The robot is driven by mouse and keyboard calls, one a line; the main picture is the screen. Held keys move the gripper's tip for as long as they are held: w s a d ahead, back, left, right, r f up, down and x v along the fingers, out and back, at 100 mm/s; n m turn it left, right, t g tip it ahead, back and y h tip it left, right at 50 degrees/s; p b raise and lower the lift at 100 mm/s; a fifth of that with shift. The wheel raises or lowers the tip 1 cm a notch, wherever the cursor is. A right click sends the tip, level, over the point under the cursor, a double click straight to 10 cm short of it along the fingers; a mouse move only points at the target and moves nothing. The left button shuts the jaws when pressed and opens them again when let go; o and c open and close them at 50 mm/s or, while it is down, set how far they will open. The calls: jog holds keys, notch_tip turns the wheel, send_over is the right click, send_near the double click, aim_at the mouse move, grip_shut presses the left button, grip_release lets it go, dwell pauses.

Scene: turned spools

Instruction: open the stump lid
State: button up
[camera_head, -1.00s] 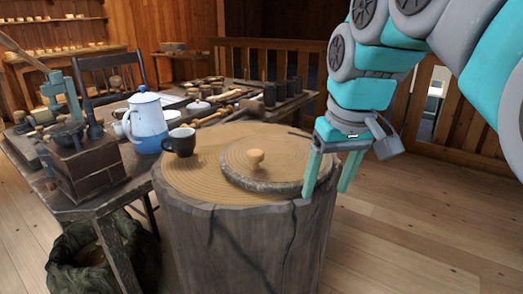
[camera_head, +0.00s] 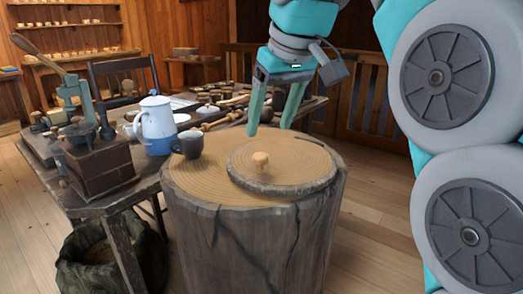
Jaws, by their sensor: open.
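The stump (camera_head: 240,225) stands upright in the middle of the view. Its round lid (camera_head: 310,180) lies flat on top, toward the right side, with a rough bark edge. A small pale wooden knob (camera_head: 261,160) stands up near the lid's middle. My gripper (camera_head: 268,132) is above and behind the knob in the picture, fingers pointing down, apart and empty. I cannot tell exactly how far the fingertips are from the lid.
A dark mug (camera_head: 188,144) stands on the stump's left part. Left of it, the workbench (camera_head: 115,199) holds a blue-white coffee pot (camera_head: 155,126), a grinder (camera_head: 97,165) and turned tools. A dark sack (camera_head: 105,262) sits on the floor. Floor to the right is free.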

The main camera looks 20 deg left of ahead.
aim_at(261, 155)
jog(key=shift+x, duration=3.9)
grip_shut()
